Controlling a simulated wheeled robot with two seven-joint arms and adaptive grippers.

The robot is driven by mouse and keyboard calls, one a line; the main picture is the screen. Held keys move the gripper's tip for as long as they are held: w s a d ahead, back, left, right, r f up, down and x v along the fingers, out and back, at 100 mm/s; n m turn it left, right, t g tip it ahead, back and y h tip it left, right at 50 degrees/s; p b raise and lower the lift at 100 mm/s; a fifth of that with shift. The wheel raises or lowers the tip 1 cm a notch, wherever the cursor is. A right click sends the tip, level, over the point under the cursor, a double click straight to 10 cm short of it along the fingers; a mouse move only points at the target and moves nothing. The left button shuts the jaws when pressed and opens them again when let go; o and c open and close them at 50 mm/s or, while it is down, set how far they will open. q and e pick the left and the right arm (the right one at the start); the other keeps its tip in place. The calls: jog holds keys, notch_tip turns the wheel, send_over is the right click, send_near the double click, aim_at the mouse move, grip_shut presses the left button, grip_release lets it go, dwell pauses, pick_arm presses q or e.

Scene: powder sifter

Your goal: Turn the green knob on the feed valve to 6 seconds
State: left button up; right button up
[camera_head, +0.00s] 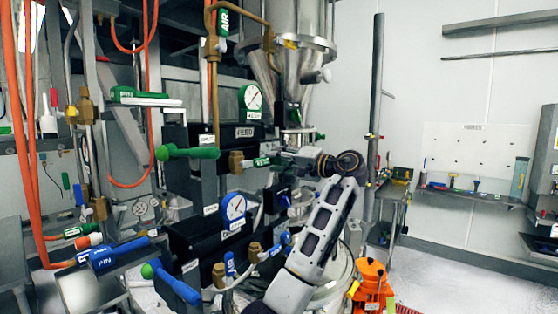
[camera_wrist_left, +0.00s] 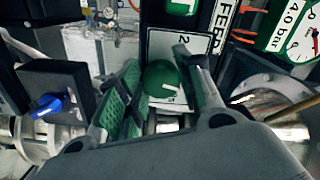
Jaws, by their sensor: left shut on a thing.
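A black box with a blue knob (camera_wrist_left: 48,106) sits left of my gripper in the wrist view. A steel hopper (camera_head: 290,62) stands above. A green gauge (camera_head: 250,97) and a blue gauge (camera_head: 234,207) are close by. A lever with a green handle (camera_head: 188,152) sticks out left.

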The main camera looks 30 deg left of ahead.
pick_arm(q)
jog(key=shift+m, duration=0.5)
jog(key=o, duration=1)
jog(key=shift+s+d, duration=0.2)
jog(key=shift+d, duration=2.85)
jog(key=shift+s+d, duration=0.2)
jog(key=shift+d, duration=2.8)
jog(key=shift+f, duration=0.1)
